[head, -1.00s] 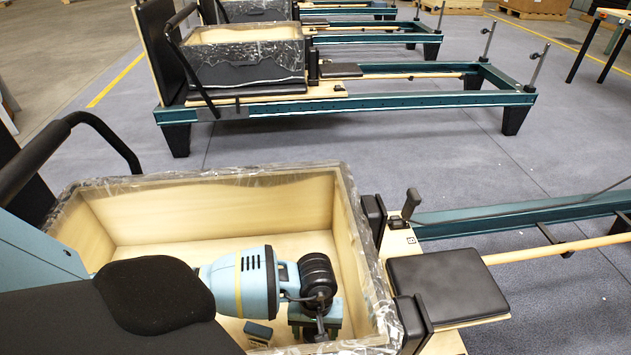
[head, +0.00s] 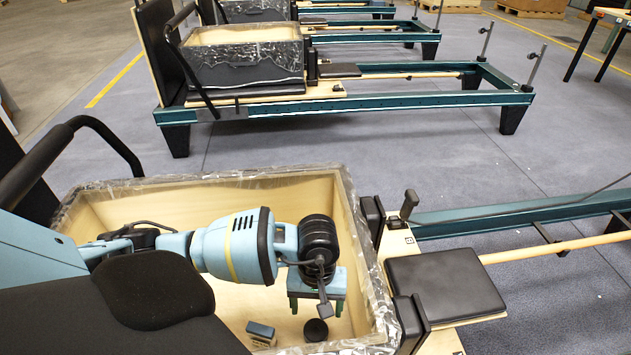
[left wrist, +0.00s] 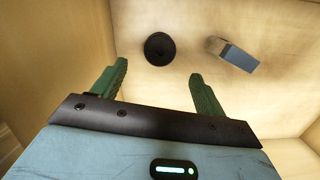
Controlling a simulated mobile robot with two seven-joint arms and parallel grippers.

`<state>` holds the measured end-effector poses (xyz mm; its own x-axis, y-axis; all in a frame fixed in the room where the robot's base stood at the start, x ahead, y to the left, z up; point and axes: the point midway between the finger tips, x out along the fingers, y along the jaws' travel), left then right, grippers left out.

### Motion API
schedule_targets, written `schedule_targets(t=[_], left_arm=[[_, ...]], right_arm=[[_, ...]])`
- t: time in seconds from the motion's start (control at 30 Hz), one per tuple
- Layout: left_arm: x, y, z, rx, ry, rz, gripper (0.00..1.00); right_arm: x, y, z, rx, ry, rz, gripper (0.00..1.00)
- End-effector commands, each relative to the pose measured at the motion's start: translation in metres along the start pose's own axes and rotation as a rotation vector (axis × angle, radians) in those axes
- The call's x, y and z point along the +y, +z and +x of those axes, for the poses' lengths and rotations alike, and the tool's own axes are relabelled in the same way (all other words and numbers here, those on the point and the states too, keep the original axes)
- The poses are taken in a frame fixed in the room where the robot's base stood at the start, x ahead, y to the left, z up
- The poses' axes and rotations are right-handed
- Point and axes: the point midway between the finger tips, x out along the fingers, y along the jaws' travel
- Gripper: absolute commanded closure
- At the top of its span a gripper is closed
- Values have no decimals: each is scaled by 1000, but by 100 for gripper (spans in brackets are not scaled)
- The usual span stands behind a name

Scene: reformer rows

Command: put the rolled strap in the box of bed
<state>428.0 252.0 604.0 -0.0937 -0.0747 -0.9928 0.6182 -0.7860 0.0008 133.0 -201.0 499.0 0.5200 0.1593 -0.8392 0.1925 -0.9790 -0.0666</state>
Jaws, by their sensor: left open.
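The rolled strap, a small black round coil (head: 316,330), lies flat on the floor of the open wooden box (head: 120,228) of the nearest bed. It also shows in the left wrist view (left wrist: 159,48), beyond and between my fingertips, apart from both. My left gripper (head: 316,304) is inside the box, above the strap, pointing down. Its green fingers are spread and nothing is between them in the left wrist view (left wrist: 158,70). My right gripper is not in view.
A small blue-grey block (head: 261,333) lies on the box floor left of the strap; it is also in the left wrist view (left wrist: 238,57). Plastic film covers the box rim. A black padded rest (head: 446,285) stands right of the box. Similar beds (head: 340,105) stand behind.

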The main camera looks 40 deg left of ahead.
Motion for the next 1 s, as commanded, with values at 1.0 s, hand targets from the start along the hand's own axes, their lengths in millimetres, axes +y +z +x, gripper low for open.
schedule_targets(t=[1.0], left_arm=[[2, 0, -44, 12, 9, 1, 27]], right_arm=[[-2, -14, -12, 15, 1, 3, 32]])
